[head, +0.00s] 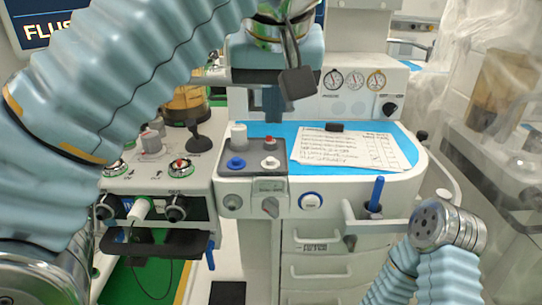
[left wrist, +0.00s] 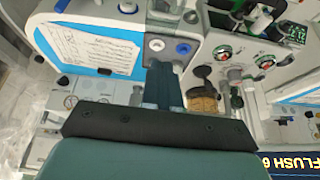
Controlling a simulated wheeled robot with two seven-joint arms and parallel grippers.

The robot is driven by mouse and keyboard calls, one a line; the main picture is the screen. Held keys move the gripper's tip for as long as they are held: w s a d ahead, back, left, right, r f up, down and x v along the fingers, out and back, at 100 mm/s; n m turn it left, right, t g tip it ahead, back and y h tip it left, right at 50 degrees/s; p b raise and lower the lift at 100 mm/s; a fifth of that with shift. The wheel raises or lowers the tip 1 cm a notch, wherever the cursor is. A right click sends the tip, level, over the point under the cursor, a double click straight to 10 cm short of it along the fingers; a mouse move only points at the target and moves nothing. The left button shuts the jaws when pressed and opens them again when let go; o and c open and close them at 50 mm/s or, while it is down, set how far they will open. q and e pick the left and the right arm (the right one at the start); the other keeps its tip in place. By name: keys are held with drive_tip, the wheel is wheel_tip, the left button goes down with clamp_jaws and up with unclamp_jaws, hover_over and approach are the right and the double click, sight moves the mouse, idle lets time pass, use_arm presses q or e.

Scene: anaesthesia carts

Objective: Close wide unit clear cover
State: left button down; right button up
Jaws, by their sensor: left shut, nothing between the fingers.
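The wide unit (head: 360,200) is a white anaesthesia cart with a blue top, round gauges and drawers, in the middle of the head view. In the left wrist view it shows at upper left (left wrist: 62,38). I cannot make out a clear cover on it for certain. My left gripper (head: 271,106) points down over the unit's top, by the grey control block (head: 255,158). It is shut and empty, and also shows in the left wrist view (left wrist: 163,78). My right arm's end shows at lower right in the head view, with no gripper fingers visible.
A written sheet (head: 352,150) lies on the blue top. A second unit with knobs (head: 150,185) stands at left. Clear plastic sheeting (head: 475,85) hangs over equipment at right. A blue handle (head: 376,193) sticks up at the wide unit's front right.

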use_arm(q)
drive_tip(key=b, duration=0.1)
hover_over(272, 179)
drive_tip(key=w, duration=0.1)
wheel_tip(272, 179, down, 7)
drive_tip(key=shift+w+f, duration=0.1)
drive_tip(key=shift+s+f+b, duration=0.3)
drive_tip(key=shift+f, duration=0.25)
drive_tip(key=shift+s+f+b, duration=0.25)
drive_tip(key=shift+f, duration=0.25)
drive_tip(key=shift+s+f, duration=0.2)
drive_tip(key=shift+f, duration=0.3)
